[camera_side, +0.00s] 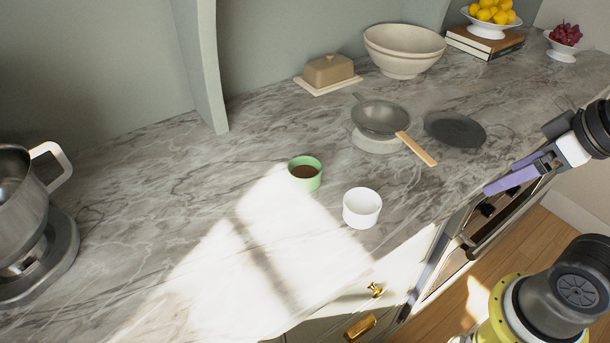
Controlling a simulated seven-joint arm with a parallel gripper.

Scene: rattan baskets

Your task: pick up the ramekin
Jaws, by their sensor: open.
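A small white ramekin (362,208) stands upright on the marble counter (190,190) near its front edge, partly in sunlight. A green ramekin (305,173) with dark brown contents stands just behind it and to its left, a small gap apart. My gripper (489,190), with purple fingers, is open at the right, out by the counter's front edge. It is well to the right of both ramekins and touches neither. The far finger is partly hidden.
A metal strainer or pan (379,119) with a wooden-handled tool (416,149) and a dark plate (455,129) lie behind and right of the ramekins. A butter dish (328,72) and beige bowls (403,50) stand at the back. A stand mixer (35,255) stands left. The front-left counter is clear.

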